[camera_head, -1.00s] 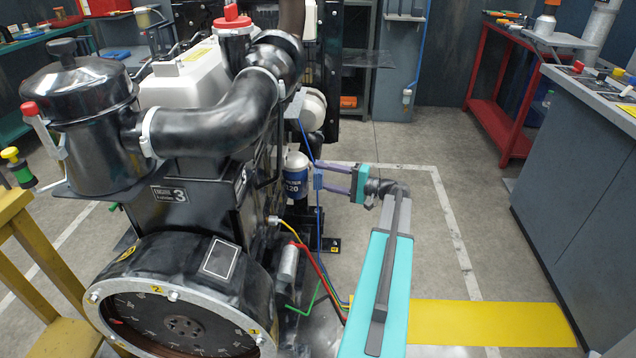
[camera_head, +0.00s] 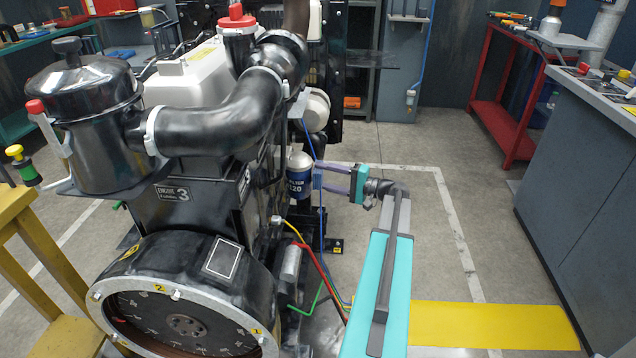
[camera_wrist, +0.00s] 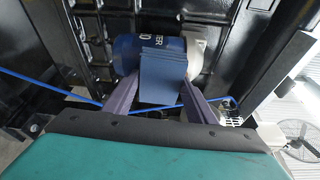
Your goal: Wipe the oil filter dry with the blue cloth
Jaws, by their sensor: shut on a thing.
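The oil filter (camera_head: 299,180) is a small upright canister, white on top and blue below with white lettering, on the right side of the black engine. In the wrist view the oil filter (camera_wrist: 127,52) lies sideways behind the cloth. My gripper (camera_head: 319,181) reaches it from the right. In the wrist view my gripper (camera_wrist: 160,88) has its two purple fingers on either side of the folded blue cloth (camera_wrist: 163,76), shut on it. The cloth covers part of the filter's label. It is against or very close to the filter; I cannot tell if they touch.
A thin blue line (camera_head: 321,232) runs vertically beside the filter. Red, yellow and green hoses (camera_head: 322,270) lie below it. The black intake pipe (camera_head: 215,122) is above left. Open floor and a yellow mat (camera_head: 490,328) lie right of my arm, before a grey bench (camera_head: 575,190).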

